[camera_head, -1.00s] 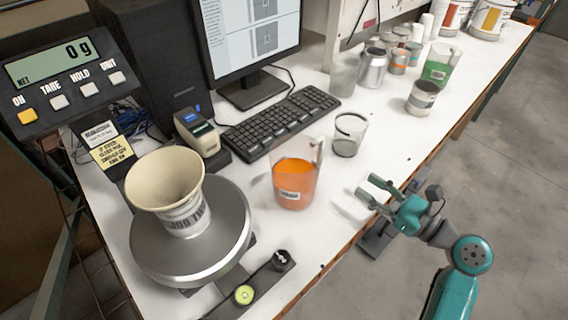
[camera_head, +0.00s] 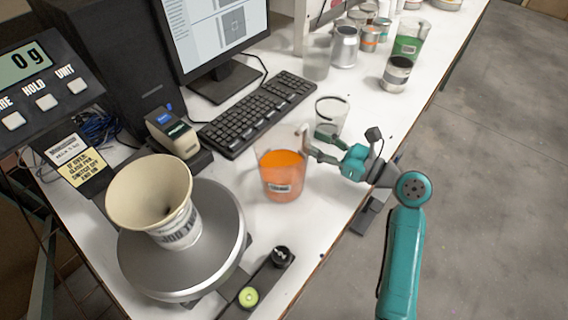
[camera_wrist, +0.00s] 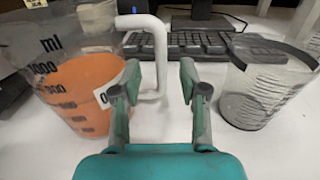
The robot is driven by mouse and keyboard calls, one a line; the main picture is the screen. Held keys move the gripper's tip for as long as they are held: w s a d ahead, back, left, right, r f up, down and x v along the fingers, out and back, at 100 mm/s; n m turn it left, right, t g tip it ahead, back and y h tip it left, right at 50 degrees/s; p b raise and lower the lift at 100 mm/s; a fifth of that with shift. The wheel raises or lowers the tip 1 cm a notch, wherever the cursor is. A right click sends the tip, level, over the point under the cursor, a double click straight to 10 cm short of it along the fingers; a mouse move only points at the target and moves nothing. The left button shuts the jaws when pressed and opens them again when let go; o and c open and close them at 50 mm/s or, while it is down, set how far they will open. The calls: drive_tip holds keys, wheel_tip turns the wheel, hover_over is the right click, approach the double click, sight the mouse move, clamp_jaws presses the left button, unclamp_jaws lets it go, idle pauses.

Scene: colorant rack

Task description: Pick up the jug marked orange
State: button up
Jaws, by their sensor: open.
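The jug with orange liquid (camera_head: 282,178) stands upright on the white table, right of the scale. It also shows at the left of the wrist view (camera_wrist: 85,95), with its white handle (camera_wrist: 158,50) sticking out toward the middle. My gripper (camera_head: 312,145) is open, just right of the jug near its handle. In the wrist view my gripper (camera_wrist: 160,95) has its fingers spread with the handle beyond and between them. The left finger overlaps the jug's side and label; I cannot tell whether it touches.
An empty clear beaker (camera_head: 331,118) stands close behind my gripper, and right of it in the wrist view (camera_wrist: 262,85). A scale (camera_head: 225,235) holds a paper cup (camera_head: 150,190). A keyboard (camera_head: 258,113) lies behind the jug. Cans and a green jug (camera_head: 409,40) stand farther back.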

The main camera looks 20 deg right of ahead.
drive_tip(key=shift+x, duration=1.9)
drive_tip(key=shift+r, duration=0.2)
clamp_jaws()
